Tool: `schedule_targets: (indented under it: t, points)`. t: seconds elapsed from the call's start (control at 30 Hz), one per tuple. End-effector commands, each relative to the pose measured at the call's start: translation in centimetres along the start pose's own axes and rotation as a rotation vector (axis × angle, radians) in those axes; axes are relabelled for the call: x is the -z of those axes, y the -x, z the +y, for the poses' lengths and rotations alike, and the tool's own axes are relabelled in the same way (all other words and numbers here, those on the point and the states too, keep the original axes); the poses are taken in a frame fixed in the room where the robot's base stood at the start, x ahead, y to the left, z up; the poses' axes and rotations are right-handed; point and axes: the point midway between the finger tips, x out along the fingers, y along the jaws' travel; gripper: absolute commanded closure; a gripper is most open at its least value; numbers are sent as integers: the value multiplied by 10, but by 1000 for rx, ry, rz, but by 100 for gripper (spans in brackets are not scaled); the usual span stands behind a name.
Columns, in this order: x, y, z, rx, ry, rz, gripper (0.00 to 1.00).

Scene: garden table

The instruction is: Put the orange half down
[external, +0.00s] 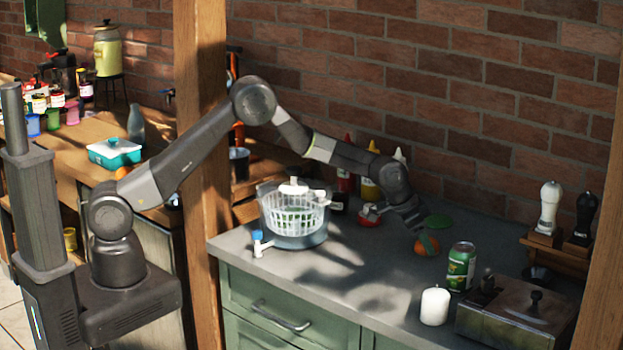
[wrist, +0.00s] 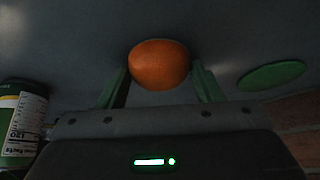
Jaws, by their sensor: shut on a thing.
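The orange half (external: 427,248) is at my gripper (external: 428,240), low over the grey counter (external: 345,280) near its back. I cannot tell whether it touches the counter. In the wrist view the orange half (wrist: 160,65) sits between the two green fingers of my gripper (wrist: 160,84), which is shut on it. Its rounded orange skin shows; no cut face is visible.
A green disc (external: 438,221) lies just behind the orange half. A green can (external: 461,266) and a white candle (external: 435,306) stand in front to the right, beside a metal box (external: 515,318). A salad spinner (external: 293,215) and a red-and-white item (external: 369,216) are left.

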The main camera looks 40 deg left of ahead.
Motion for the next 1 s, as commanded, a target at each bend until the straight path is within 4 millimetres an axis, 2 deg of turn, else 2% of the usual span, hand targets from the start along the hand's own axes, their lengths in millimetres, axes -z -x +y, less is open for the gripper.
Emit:
schedule_targets:
  t: [0.23, 0.27, 0.33, 0.37, 0.77, 1.0]
  points:
    - [-2, -3, 0, 0, 0, 1, 68]
    - [-1, -2, 0, 0, 0, 1, 34]
    - [-1, -2, 0, 0, 0, 1, 20]
    - [-1, -2, 0, 0, 0, 1, 18]
    - [1, 4, 0, 0, 0, 2, 18]
    - [1, 38, 0, 1, 0, 4, 18]
